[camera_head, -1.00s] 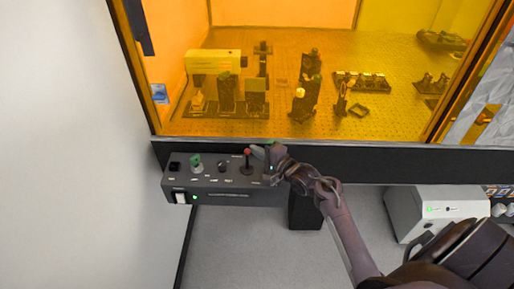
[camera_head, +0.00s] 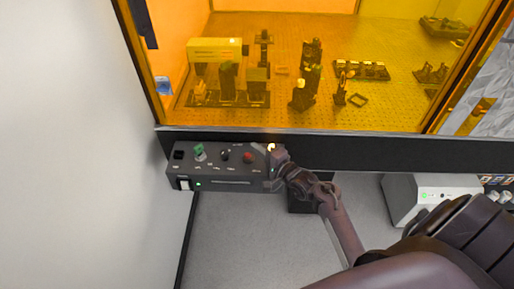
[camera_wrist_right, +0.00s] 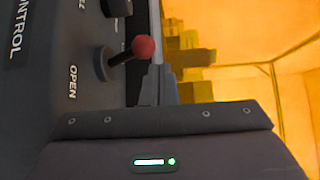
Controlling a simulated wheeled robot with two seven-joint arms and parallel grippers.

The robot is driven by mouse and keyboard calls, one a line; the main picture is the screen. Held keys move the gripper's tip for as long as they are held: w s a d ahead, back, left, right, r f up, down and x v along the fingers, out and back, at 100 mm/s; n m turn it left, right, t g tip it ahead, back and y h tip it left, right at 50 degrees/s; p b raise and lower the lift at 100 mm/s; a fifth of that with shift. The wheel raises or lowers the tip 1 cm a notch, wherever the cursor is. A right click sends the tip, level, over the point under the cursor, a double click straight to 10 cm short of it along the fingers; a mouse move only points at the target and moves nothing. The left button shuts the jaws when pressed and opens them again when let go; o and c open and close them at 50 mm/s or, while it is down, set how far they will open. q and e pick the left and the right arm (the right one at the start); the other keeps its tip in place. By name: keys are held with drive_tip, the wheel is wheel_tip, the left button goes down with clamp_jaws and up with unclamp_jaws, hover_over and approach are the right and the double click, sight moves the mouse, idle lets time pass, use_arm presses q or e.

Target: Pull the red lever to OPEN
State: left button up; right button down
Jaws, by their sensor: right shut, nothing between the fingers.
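The red lever (camera_head: 248,156) stands on the dark control box (camera_head: 215,171) below the amber window in the head view. In the right wrist view its red ball (camera_wrist_right: 143,48) sits on a dark stem that sticks out from the panel, with the printed word OPEN (camera_wrist_right: 72,82) beside its base. My right gripper (camera_head: 266,156) is shut and empty, just right of the lever in the head view. In the right wrist view the closed fingertips (camera_wrist_right: 158,80) are close to the ball; I cannot tell if they touch it. My left gripper is not in view.
A green knob (camera_head: 199,151), black knobs and a white switch (camera_head: 184,184) share the box. A small bright orange light (camera_head: 271,147) glows near my gripper. The amber window (camera_head: 300,40) stands behind, a white wall (camera_head: 75,140) at left. A light-coloured unit (camera_head: 430,195) is at right.

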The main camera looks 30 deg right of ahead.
drive_tip(key=b+v, duration=0.1)
drive_tip(key=v, duration=0.6)
drive_tip(key=shift+s, duration=0.25)
